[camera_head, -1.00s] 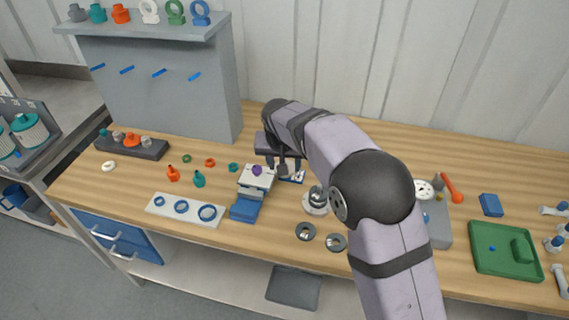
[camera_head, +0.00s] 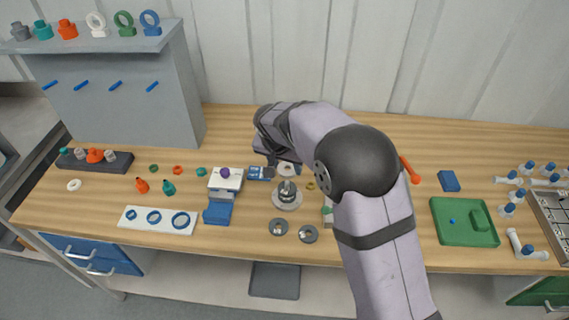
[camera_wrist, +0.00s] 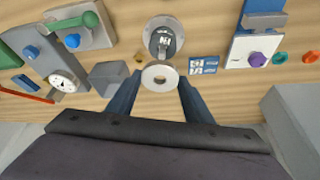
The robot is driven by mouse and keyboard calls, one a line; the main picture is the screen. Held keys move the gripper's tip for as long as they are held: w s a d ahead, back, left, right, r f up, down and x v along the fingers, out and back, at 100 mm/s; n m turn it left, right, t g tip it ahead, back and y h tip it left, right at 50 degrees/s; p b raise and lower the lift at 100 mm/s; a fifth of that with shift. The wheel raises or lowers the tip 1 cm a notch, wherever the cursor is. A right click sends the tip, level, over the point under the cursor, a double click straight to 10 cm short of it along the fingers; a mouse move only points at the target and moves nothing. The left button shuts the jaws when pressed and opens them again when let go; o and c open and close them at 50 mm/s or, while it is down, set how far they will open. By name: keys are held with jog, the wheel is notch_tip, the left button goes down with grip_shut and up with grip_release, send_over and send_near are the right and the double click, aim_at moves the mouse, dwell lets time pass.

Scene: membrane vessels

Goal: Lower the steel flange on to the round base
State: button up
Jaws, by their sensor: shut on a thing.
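The steel flange (camera_wrist: 160,75), a pale flat ring with a centre hole, is held between the two fingertips of my gripper (camera_wrist: 160,84) in the wrist view. In the head view the flange (camera_head: 288,169) shows as a light ring at my gripper (camera_head: 284,167), partly covered by the fingers. The round base (camera_head: 287,199) is a silver disc with an upright metal fitting at its middle, just in front of the flange. In the wrist view the base (camera_wrist: 151,44) is beyond the flange. The flange is apart from it; its exact height is hard to tell.
A blue-and-white card (camera_head: 260,173) and a grey vise-like block (camera_head: 225,181) with a purple knob lie left of the base. Two dark rings (camera_head: 278,227) (camera_head: 308,234) lie in front. A green tray (camera_head: 463,237) is at right. A small brass ring (camera_head: 311,185) is close right.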

aim_at(284, 177)
jog(key=shift+f+b, duration=1.05)
jog(key=shift+f, duration=0.9)
jog(key=shift+f+b, duration=1.75)
jog(key=shift+f, duration=0.05)
jog(key=o, duration=1.3)
jog(key=shift+b+v, duration=1.2)
jog(key=shift+v, duration=2.45)
